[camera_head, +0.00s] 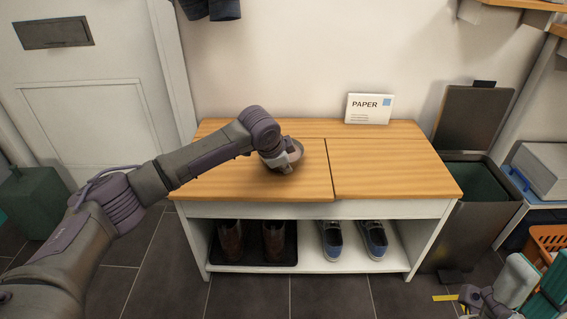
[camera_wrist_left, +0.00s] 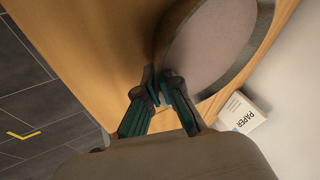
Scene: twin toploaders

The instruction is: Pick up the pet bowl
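In the head view the bowl (camera_head: 296,147) is at the bench top's middle, mostly hidden by my left gripper (camera_head: 284,161). In the left wrist view the fingers of my left gripper (camera_wrist_left: 159,85) are close together at the bowl's near rim and look shut on it. I cannot tell whether the bowl touches the wood. Part of my right gripper (camera_head: 480,298) shows at the lower right, away from the bench; its state is unclear.
The wooden bench top (camera_head: 395,180) is clear on its right half. A white PAPER box (camera_head: 369,108) stands at the back. Boots (camera_head: 273,240) and shoes (camera_head: 375,240) are on the shelf below. An open bin (camera_head: 472,183) stands to the right.

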